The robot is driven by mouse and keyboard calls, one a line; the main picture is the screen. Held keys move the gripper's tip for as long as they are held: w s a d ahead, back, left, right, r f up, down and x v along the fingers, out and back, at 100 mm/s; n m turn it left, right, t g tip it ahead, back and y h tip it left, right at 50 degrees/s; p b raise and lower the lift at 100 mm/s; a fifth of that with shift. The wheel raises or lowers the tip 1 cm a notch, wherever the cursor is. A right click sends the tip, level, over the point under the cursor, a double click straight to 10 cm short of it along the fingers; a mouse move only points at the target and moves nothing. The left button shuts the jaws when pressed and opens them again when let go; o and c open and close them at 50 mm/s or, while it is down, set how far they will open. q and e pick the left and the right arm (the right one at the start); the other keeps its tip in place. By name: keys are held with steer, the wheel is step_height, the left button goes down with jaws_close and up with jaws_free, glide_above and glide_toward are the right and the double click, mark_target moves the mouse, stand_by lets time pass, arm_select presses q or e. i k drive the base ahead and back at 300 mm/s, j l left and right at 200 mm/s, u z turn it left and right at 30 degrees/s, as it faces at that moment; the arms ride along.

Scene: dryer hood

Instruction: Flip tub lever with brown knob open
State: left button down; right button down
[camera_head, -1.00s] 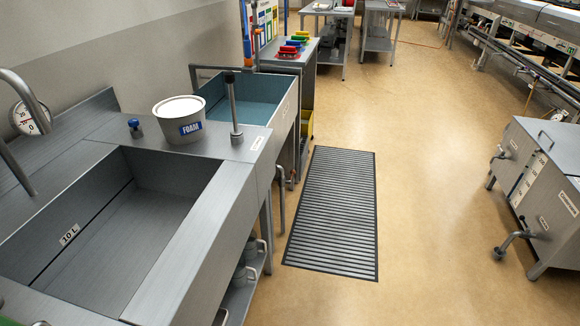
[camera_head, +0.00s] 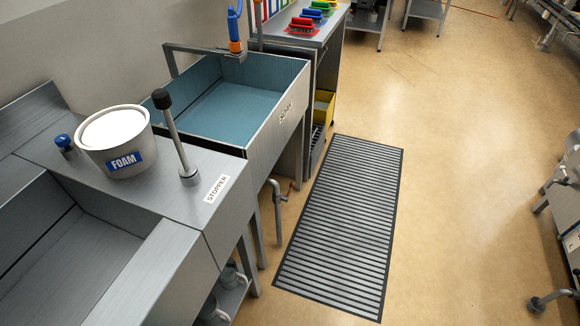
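A metal lever (camera_head: 178,145) stands nearly upright on the steel counter, tilted a little to the left at its top. It ends in a dark knob (camera_head: 161,99) that looks black or very dark brown. A label reading STOPPER (camera_head: 217,188) is beside its base. Behind it is a tub with a blue interior (camera_head: 232,98). Below the tub's front, a pipe with a small valve (camera_head: 282,199) has a reddish-brown part. Neither of my grippers is in view.
A white FOAM bucket (camera_head: 113,142) and a blue knob (camera_head: 64,142) are left of the lever. A steel sink (camera_head: 40,255) is at the lower left. A slatted floor mat (camera_head: 342,228) and open floor lie right. Brushes (camera_head: 301,25) sit on a back table.

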mark_target(292, 185)
steer(key=i+l+u, duration=0.2)
steer(key=i+l, duration=0.3)
steer(key=i+l+u, duration=0.15)
steer(key=i+l, duration=0.4)
steer(key=i+l+u, duration=0.2)
steer(key=i+l, duration=0.3)
steer(key=l, duration=0.15)
